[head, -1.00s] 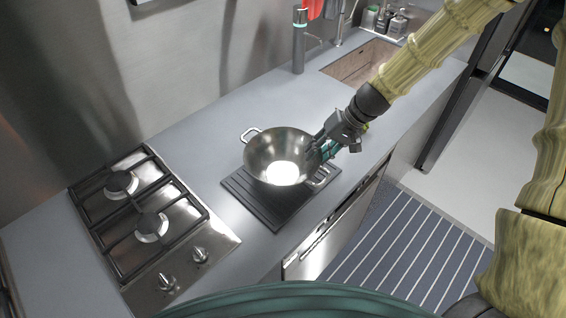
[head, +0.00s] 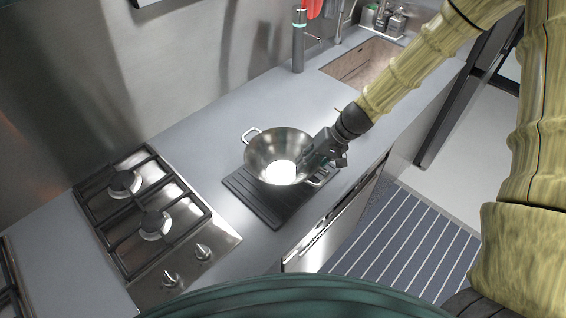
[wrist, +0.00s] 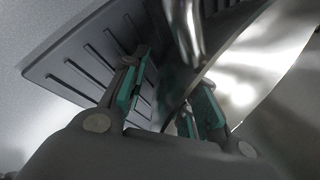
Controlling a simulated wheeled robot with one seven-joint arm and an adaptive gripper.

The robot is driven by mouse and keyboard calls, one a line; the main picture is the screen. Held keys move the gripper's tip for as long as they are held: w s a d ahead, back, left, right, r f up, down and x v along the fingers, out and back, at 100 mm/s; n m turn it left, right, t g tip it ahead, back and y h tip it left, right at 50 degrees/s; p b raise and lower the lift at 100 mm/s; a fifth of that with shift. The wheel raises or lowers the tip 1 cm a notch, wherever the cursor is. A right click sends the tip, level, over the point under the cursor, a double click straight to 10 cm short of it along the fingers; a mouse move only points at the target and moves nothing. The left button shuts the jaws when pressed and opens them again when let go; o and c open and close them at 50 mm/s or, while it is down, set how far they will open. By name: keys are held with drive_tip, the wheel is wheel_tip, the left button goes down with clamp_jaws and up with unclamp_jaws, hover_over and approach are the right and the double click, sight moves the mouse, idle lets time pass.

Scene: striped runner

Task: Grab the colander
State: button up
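The colander (head: 262,152) is a shiny metal bowl with two loop handles. It stands upright on a dark ridged mat (head: 246,196) on the counter. One handle points to the back left, the other to the front right. My gripper (head: 316,164) is at the colander's right side, close to its rim and near the front-right handle. In the wrist view, my gripper's (wrist: 168,98) teal-padded fingers are apart, with the ridged mat showing between them. The colander's curved metal wall (wrist: 250,75) lies right beside the right finger. I cannot tell whether they touch.
A gas hob (head: 150,215) is to the left of the mat. A sink (head: 358,64) is at the back right, with a dark upright cylinder (head: 298,45) beside it. The counter behind the colander is clear. A striped runner (head: 405,240) lies on the floor in front.

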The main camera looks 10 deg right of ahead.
drive_tip(key=shift+c, duration=0.3)
clamp_jaws()
drive_tip(key=shift+r, duration=0.1)
